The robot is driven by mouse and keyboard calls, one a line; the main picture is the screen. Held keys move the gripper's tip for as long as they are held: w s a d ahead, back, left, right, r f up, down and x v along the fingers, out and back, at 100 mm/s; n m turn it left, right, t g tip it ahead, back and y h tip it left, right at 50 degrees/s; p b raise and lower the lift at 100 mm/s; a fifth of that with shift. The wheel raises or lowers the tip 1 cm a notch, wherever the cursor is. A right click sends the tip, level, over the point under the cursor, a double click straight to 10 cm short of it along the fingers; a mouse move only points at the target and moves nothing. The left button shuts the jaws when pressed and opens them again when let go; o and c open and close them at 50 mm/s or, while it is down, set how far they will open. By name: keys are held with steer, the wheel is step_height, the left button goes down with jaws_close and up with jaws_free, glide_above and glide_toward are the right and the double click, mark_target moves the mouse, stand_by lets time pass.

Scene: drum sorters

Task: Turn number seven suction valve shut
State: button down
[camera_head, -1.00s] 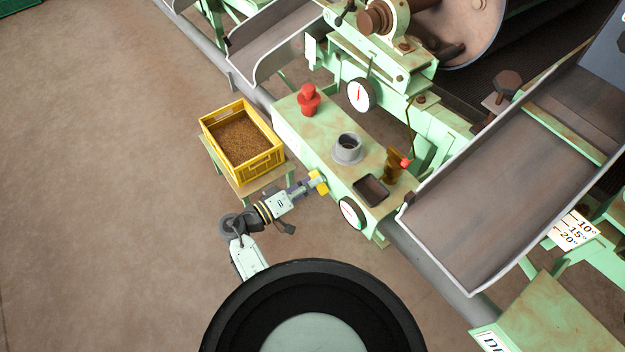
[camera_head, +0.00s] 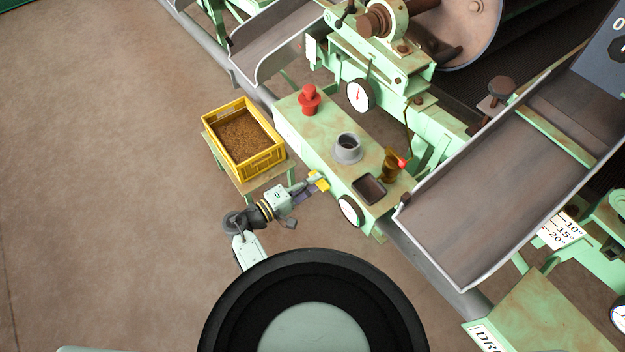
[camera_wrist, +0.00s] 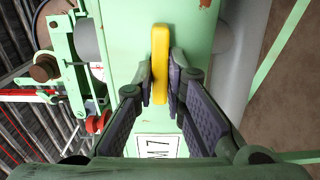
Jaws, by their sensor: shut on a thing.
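The valve handle is a yellow bar (camera_wrist: 160,62) on the front face of the green machine box, seen in the wrist view. In the head view the yellow handle (camera_head: 319,182) shows at the box's front edge, partly covered by my fingers. My gripper (camera_wrist: 163,88) is shut on the yellow handle, with one dark finger pad on each side of it. It also shows in the head view (camera_head: 313,187), reaching in from the lower left. A white label (camera_wrist: 158,147) with dark characters lies below the handle in the wrist view. The pipe behind the handle is hidden.
A yellow crate (camera_head: 206,133) of brown grain stands on a small stand left of the box. A round gauge (camera_head: 350,211) is just right of my gripper.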

stand_by(0.3)
steer(key=c, duration=1.6)
jaws_free()
steer(key=shift+c, duration=0.2)
steer(key=v, duration=1.2)
